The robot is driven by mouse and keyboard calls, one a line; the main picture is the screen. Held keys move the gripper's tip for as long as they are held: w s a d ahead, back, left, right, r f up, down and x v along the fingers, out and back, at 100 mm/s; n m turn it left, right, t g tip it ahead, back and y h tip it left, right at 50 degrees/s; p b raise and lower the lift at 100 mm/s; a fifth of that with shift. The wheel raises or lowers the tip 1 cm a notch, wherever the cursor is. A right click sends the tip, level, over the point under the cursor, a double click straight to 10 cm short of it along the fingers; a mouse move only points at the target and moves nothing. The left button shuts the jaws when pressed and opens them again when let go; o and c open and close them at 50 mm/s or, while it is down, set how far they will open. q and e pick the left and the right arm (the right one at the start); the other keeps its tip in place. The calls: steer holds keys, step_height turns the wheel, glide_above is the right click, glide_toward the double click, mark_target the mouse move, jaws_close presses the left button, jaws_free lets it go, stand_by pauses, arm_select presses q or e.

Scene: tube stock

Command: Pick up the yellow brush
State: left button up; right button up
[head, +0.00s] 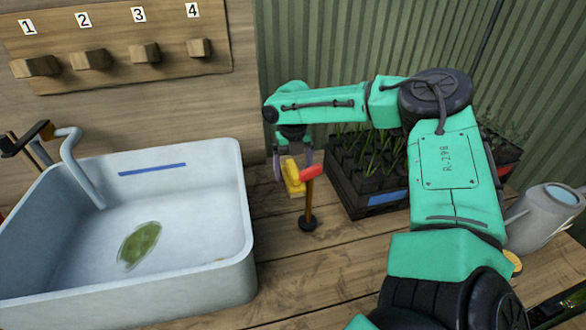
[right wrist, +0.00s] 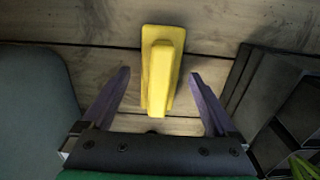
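The yellow brush (head: 293,178) is on the wooden bench to the right of the sink, below my right gripper (head: 292,164). In the right wrist view the brush (right wrist: 161,72) shows a wide yellow base with a narrower raised grip, pointing toward the gripper. The purple fingers of my right gripper (right wrist: 158,82) are open, one on each side of the brush, with a gap on both sides. The gripper holds nothing. The head view does not show clearly how far the fingers reach down beside the brush. My left gripper is not in view.
A red-topped post on a black foot (head: 308,224) stands just right of the brush. The sink (head: 247,225) is at left, a black plant crate (head: 352,193) at right. A grey watering can (head: 541,218) stands farther right. Numbered pegs (head: 145,53) are on the wall.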

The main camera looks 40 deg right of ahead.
mark_target(293, 167)
jaws_close()
step_height(293, 167, up, 20)
steer(key=p, duration=0.2)
